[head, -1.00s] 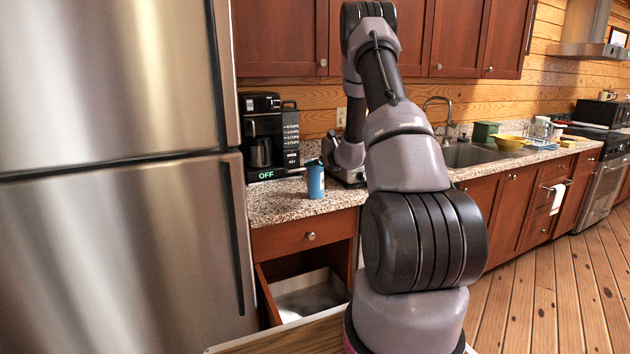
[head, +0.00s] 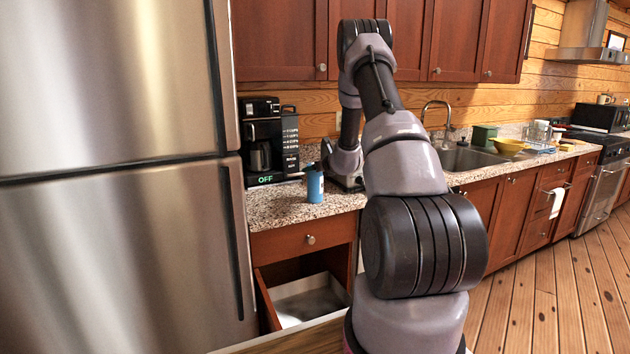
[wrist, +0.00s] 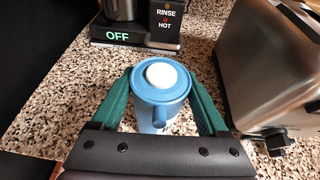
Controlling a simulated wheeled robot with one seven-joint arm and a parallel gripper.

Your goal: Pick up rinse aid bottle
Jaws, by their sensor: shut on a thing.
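The rinse aid bottle (head: 314,184) is blue with a paler label and stands upright on the speckled counter in the head view. In the wrist view the bottle (wrist: 160,85) is seen from above, with a white round cap. My gripper (wrist: 162,88) has its two green fingers on either side of the bottle, shut on it. In the head view my gripper is mostly hidden behind the bottle and my wrist. I cannot tell whether the bottle's base is clear of the counter.
A coffee maker (head: 264,140) stands behind left of the bottle. A metal toaster (wrist: 270,65) is close on the right in the wrist view. An open drawer (head: 300,300) is below the counter (head: 275,212). The fridge (head: 120,240) is at the left.

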